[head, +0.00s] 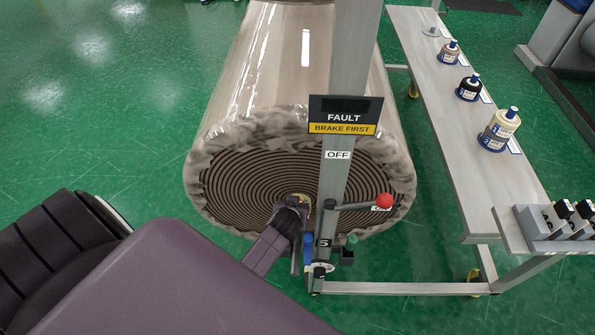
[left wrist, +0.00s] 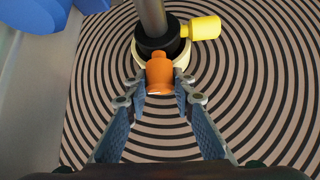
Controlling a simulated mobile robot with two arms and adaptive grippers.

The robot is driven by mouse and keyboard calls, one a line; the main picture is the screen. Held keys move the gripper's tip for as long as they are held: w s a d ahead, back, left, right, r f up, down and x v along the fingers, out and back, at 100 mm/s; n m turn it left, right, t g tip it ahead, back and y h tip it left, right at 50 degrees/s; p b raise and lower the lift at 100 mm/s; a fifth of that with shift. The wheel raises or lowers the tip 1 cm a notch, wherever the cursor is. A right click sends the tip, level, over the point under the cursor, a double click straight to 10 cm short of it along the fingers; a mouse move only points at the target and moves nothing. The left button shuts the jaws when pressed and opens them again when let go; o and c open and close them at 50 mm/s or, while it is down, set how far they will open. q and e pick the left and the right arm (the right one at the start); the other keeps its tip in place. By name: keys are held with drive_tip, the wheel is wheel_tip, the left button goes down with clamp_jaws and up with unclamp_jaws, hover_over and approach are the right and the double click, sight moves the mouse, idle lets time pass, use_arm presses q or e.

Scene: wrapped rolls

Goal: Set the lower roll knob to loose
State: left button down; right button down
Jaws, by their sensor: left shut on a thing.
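A large wrapped roll (head: 225,195) with a dark spiral end face lies behind the grey post (head: 345,105). At its centre, in the left wrist view, is a grey shaft (left wrist: 153,18) with a black collar (left wrist: 147,44), a pale ring and a yellow cylinder (left wrist: 205,28) sticking out right. An orange knob (left wrist: 160,72) stands in front of the collar. My left gripper (left wrist: 160,88) has its fingertips on both sides of this knob, shut on it. In the head view my left gripper (head: 297,203) is at the roll's centre, partly hiding the hub. My right gripper is not in view.
A red-ball lever (head: 384,200) sticks out right of the post, under signs reading FAULT, BRAKE FIRST (head: 343,116) and OFF. A blue handle (head: 307,240) and a green knob (head: 352,238) sit low by the post. A bench (head: 440,105) with several bottles stands right.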

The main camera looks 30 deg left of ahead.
use_arm(q)
drive_tip(key=shift+w+r+n+y, duration=0.1)
drive_tip(key=shift+n+y, duration=0.2)
drive_tip(key=shift+n, duration=0.1)
drive_tip(key=c, duration=1.6)
unclamp_jaws()
drive_tip(key=shift+v, duration=3.7)
